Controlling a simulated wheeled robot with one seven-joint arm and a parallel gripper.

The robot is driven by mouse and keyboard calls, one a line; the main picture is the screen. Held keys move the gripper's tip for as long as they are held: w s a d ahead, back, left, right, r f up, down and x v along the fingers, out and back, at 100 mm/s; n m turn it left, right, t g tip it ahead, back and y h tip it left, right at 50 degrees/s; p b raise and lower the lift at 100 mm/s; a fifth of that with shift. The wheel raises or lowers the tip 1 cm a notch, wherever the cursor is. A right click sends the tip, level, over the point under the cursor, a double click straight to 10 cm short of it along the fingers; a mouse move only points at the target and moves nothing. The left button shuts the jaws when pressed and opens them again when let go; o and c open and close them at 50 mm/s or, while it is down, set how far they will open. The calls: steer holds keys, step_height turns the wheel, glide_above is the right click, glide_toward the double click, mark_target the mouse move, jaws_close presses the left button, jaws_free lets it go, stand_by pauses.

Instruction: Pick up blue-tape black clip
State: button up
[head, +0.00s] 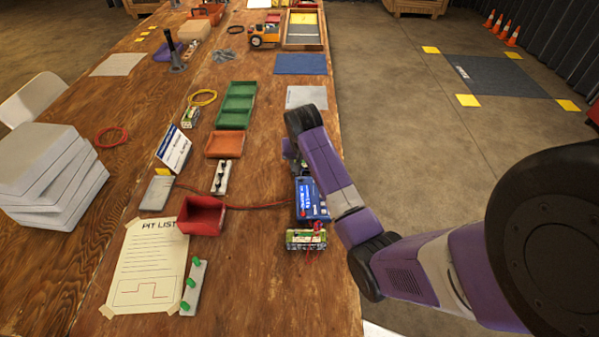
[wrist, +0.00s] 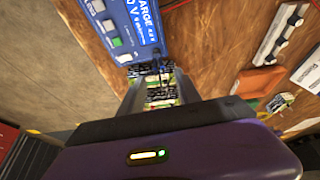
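In the wrist view my gripper (wrist: 157,90) points down with its two grey fingers apart, at the end of a blue charger (wrist: 140,28). Small black clip-like parts (wrist: 150,69) show by the fingertips, over a pale green-and-white piece. I cannot make out blue tape on any of them, nor whether the fingers touch them. In the head view the charger (head: 312,199) lies near the table's right edge. My purple wrist hides most of the gripper and the area at the charger's far end.
A green-and-white battery-like pack (head: 306,240) with red wires sits at the charger's near end. A red bin (head: 203,215), a strip with black knobs (head: 221,176) and an orange tray (head: 225,144) stand left. The table edge is close on the right.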

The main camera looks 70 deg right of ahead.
mark_target(301, 173)
steer(key=shift+p+x, duration=0.4)
steer(key=shift+x, duration=2.2)
steer(key=shift+s+a+f, duration=0.1)
steer(key=shift+s+a, duration=0.05)
steer(key=shift+a, duration=0.05)
jaws_close()
